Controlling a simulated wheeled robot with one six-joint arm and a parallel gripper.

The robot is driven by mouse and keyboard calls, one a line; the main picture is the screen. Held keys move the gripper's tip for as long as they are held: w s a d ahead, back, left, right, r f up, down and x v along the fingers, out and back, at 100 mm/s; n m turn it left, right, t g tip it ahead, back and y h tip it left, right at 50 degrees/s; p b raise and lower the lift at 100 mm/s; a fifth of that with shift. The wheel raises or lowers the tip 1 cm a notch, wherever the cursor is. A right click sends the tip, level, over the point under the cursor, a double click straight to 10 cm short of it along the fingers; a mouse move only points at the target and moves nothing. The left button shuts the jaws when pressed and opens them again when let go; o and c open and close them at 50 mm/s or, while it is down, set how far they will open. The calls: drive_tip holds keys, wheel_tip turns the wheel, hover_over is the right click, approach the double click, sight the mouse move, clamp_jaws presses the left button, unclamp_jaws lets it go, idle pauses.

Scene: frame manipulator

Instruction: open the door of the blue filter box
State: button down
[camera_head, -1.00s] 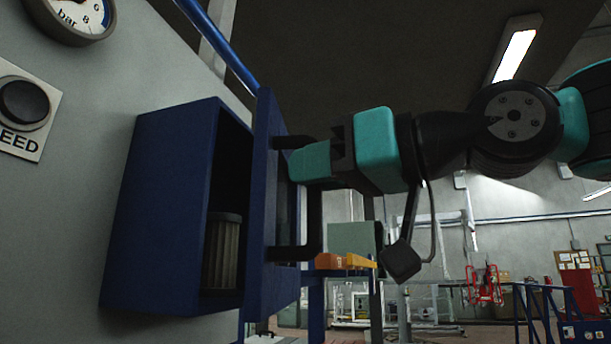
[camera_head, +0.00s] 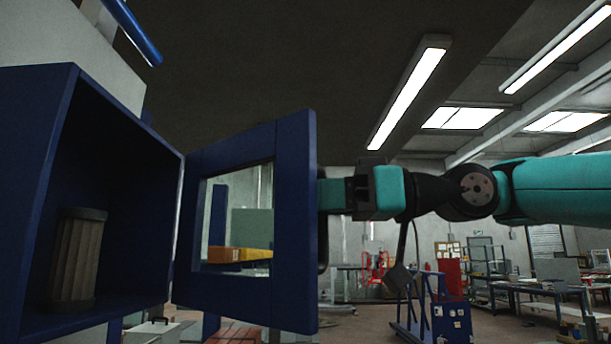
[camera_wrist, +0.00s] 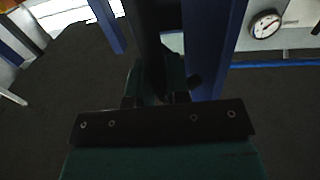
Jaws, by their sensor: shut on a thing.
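The blue filter box (camera_head: 120,150) stands at the left in the head view, its front open. A ribbed grey filter cartridge (camera_head: 78,258) stands upright inside it. The blue door (camera_head: 295,220), with a see-through window, is swung out to the right of the box, hinged at the box's right edge. My gripper (camera_head: 325,194) is at the door's far edge, shut on the dark door handle (camera_head: 323,250), which is partly hidden behind the door. In the wrist view my gripper (camera_wrist: 160,90) is dark and the handle (camera_wrist: 150,35) runs between its fingers.
A grey panel (camera_head: 60,35) and blue pipe (camera_head: 132,30) are at upper left. An orange-yellow object (camera_head: 240,254) shows through the door window. Workbenches (camera_head: 510,285) and a blue cart (camera_head: 450,318) stand farther back at right.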

drive_tip(key=shift+w+d+g, duration=0.15)
drive_tip(key=shift+w+g, duration=0.15)
drive_tip(key=shift+s+n, duration=0.1)
drive_tip(key=shift+n, duration=0.2)
drive_tip(key=c, duration=1.1)
unclamp_jaws()
